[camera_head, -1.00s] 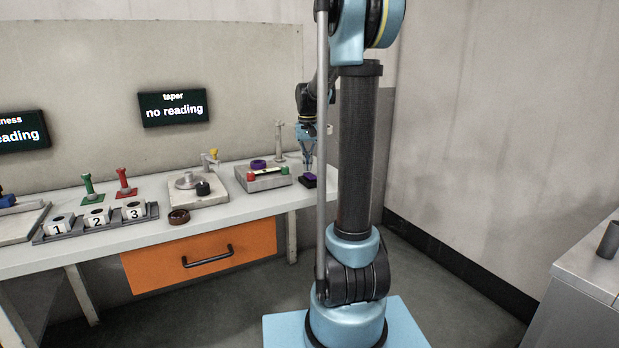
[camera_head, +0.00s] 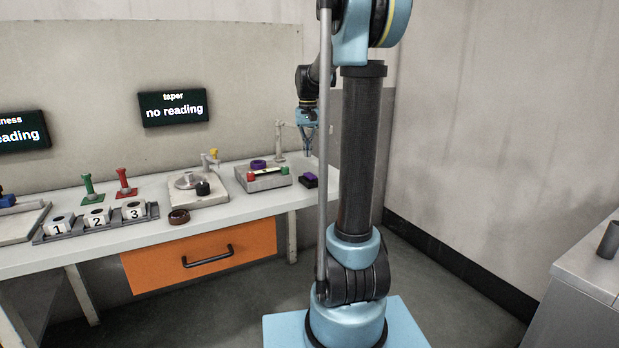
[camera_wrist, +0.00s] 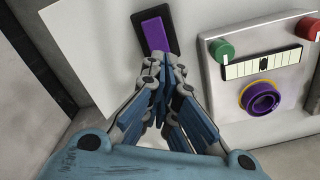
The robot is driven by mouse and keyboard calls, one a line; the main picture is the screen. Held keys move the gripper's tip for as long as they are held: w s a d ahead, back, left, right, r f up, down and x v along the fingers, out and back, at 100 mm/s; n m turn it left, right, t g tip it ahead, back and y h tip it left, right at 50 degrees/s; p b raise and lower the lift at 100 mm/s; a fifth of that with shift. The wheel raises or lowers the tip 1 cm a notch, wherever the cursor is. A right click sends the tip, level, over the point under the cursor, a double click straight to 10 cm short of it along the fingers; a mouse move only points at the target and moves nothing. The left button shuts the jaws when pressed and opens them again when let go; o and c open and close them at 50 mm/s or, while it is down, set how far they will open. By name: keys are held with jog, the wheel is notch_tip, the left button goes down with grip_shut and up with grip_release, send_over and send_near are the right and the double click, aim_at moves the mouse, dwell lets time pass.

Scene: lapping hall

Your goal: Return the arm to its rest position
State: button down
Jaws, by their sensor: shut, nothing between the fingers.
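My gripper (camera_head: 307,154) is shut and empty, held above the right end of the bench. In the wrist view the closed fingers (camera_wrist: 165,90) point down, with a black block with a purple top (camera_wrist: 154,32) just beyond their tips. The same purple-topped block (camera_head: 308,180) lies on the bench below my gripper in the head view, apart from it. The arm stands at the middle of the head view, and its column hides part of the wall behind.
A grey device (camera_head: 263,183) with red and green knobs and a purple ring stands left of the block. A lapping plate unit (camera_head: 197,190), a brown ring (camera_head: 179,217) and numbered holders (camera_head: 97,216) lie further left. A "taper" screen (camera_head: 173,108) reads "no reading". A metal cabinet (camera_head: 590,285) stands at right.

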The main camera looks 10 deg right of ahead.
jog(key=s+f+n+t, duration=0.1)
jog(key=s+f, duration=0.3)
jog(key=s, duration=1)
jog(key=s+f+n+t, duration=0.1)
jog(key=s+f, duration=0.4)
jog(key=s, duration=0.8)
jog(key=s+f, duration=0.7)
jog(key=f, duration=0.1)
jog(key=shift+s+n, duration=0.3)
jog(key=shift+s, duration=0.1)
